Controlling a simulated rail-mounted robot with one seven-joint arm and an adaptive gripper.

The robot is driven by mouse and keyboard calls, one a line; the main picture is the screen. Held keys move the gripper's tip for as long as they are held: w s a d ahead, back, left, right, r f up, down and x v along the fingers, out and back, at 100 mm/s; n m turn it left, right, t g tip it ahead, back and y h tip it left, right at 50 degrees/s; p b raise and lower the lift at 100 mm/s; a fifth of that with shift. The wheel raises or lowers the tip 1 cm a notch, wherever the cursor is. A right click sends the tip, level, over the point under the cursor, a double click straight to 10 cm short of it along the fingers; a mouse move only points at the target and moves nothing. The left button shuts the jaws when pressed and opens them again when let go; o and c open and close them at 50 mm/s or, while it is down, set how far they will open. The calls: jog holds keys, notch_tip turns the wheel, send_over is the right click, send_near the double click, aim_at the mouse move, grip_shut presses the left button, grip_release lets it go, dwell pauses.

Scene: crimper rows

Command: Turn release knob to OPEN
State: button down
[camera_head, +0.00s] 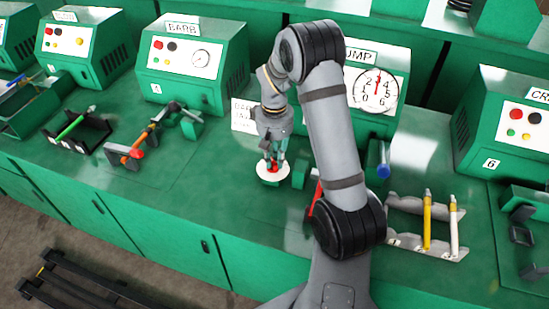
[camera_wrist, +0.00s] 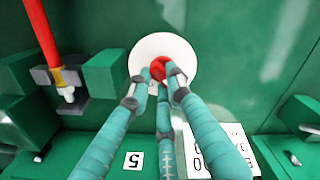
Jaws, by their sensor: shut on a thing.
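The red release knob (camera_wrist: 159,67) sits in the middle of a round white disc (camera_wrist: 165,45) on the green bench top. In the head view the white disc (camera_head: 268,180) shows below my gripper (camera_head: 272,160), left of my upper arm. My gripper (camera_wrist: 160,82) comes down on the knob with its teal fingers closed around it. The fingers hide part of the knob. Any mark on the disc showing which way the knob is turned cannot be made out.
Signs and a number 5 tag (camera_wrist: 133,160) lie near. A pump box with a dial (camera_head: 377,90) stands behind my arm. A rack with yellow and white tools (camera_head: 428,225) is to the right.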

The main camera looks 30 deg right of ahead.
jog(key=shift+m, duration=0.3)
jog(key=m+b, duration=0.3)
jog(key=shift+f, duration=0.2)
jog(key=m+b, duration=0.3)
jog(key=m, duration=0.2)
jog(key=shift+s+m+b, duration=0.15)
jog(key=shift+m+b, duration=0.15)
jog(key=shift+m, duration=0.1)
jog(key=m+b, duration=0.2)
jog(key=m, duration=0.2)
jog(key=shift+a+m, duration=0.15)
jog(key=shift+m, duration=0.15)
jog(key=shift+a+r+m+b, duration=0.1)
jog(key=shift+r+m+b, duration=0.1)
jog(key=shift+m+b, duration=1.4)
jog(key=shift+m+p, duration=0.45)
jog(key=shift+m, duration=0.05)
jog(key=c, duration=1.6)
grip_release()
jog(key=shift+s, duration=0.1)
jog(key=shift+r, duration=0.1)
